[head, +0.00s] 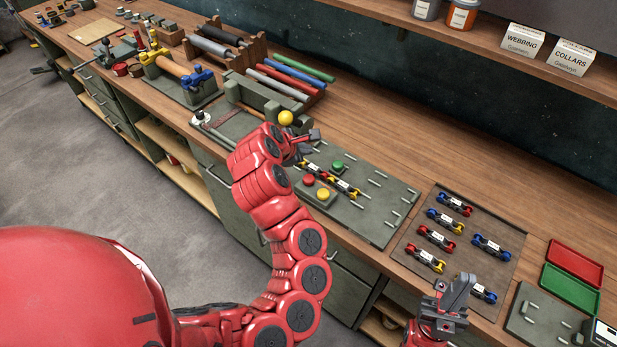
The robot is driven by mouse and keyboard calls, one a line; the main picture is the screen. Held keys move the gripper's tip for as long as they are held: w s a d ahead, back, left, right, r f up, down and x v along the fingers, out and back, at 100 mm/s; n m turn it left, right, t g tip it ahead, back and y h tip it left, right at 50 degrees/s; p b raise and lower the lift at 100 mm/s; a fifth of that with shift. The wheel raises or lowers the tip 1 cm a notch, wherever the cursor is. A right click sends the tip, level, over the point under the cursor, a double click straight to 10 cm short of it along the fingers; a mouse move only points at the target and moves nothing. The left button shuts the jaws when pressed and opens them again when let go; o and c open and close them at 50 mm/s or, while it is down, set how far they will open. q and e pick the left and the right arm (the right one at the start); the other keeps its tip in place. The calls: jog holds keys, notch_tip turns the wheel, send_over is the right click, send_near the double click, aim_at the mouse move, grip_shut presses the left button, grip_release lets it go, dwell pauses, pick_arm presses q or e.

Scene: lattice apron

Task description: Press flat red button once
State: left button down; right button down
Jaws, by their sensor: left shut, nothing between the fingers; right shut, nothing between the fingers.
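A red button (309,181) shows on a small grey box at the near edge of a grey fixture plate (385,220) on the workbench. Beside it on the same box is a yellow button (323,194), and a green button (337,166) is on a separate mount just behind. My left gripper (314,135) is shut and empty, above the plate, behind and apart from the red button. My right gripper (464,286) is shut and empty at the bench's front, near the brown parts tray.
A yellow ball (286,117) stands close to my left gripper. Coloured link parts (345,187) and pins stand by the buttons. A brown tray (480,220) of links is to the right, with red (575,262) and green (570,289) trays beyond. A shelf (500,45) overhangs the back.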

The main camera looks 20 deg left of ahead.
pick_arm(q)
jog(key=b, duration=0.5)
send_over(309, 177)
jog(key=s, duration=0.1)
jog(key=f, duration=0.7)
jog(key=shift+s+a+f, duration=0.1)
jog(key=shift+s+a, duration=0.1)
jog(key=shift+a, duration=0.1)
jog(key=shift+f, duration=0.7)
jog(key=shift+f, duration=0.1)
dwell(0.3)
jog(key=shift+f+b, duration=0.3)
jog(key=shift+b, duration=0.1)
jog(key=shift+f+b, duration=0.6)
jog(key=shift+f, duration=0.4)
dwell(0.8)
jog(key=shift+r, duration=0.1)
jog(key=shift+r+p, duration=0.95)
jog(key=shift+r, duration=0.35)
